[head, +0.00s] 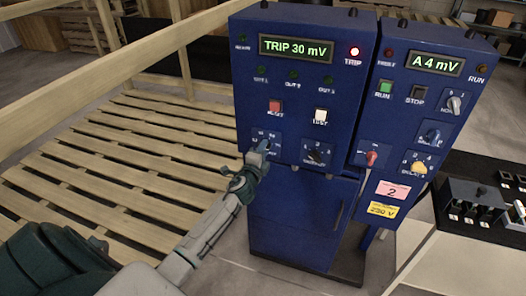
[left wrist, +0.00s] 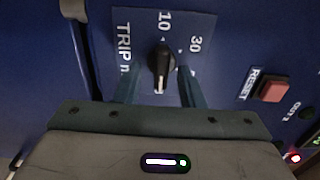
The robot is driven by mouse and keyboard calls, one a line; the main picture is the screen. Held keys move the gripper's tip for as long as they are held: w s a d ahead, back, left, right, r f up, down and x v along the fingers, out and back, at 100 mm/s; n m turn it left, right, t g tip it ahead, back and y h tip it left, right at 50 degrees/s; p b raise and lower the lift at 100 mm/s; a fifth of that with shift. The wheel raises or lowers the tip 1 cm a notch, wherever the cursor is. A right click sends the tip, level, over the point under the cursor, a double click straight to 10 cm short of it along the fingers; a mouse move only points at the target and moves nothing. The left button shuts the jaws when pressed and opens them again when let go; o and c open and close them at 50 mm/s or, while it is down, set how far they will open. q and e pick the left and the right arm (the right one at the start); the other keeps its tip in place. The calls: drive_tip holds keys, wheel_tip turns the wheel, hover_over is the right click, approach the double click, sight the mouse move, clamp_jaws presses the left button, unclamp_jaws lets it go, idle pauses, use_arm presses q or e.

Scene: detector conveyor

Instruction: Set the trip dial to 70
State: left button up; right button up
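The trip dial is a black knob (left wrist: 161,62) on a blue plate marked TRIP, 10 and 30 in the left wrist view; other marks are hidden. A pale line shows on the knob's lower end there. My left gripper (left wrist: 160,80) has one finger on each side of the knob, with gaps between fingers and knob. In the head view my left gripper (head: 262,150) covers most of the dial at the lower left of the blue cabinet (head: 300,82). The display (head: 296,48) reads TRIP 30 mV. My right gripper is out of view.
A red RESET button (head: 275,106), a white TEST button (head: 321,115) and another black dial (head: 318,153) are close to the trip dial. The right cabinet (head: 440,100) carries more knobs and reads A 4 mV. The red TRIP lamp (head: 354,51) is lit.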

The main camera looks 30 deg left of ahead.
use_arm(q)
drive_tip(key=b+v, duration=0.2)
drive_tip(key=v, duration=0.9)
drive_tip(key=shift+b, duration=0.35)
drive_tip(key=shift+w+f, duration=0.1)
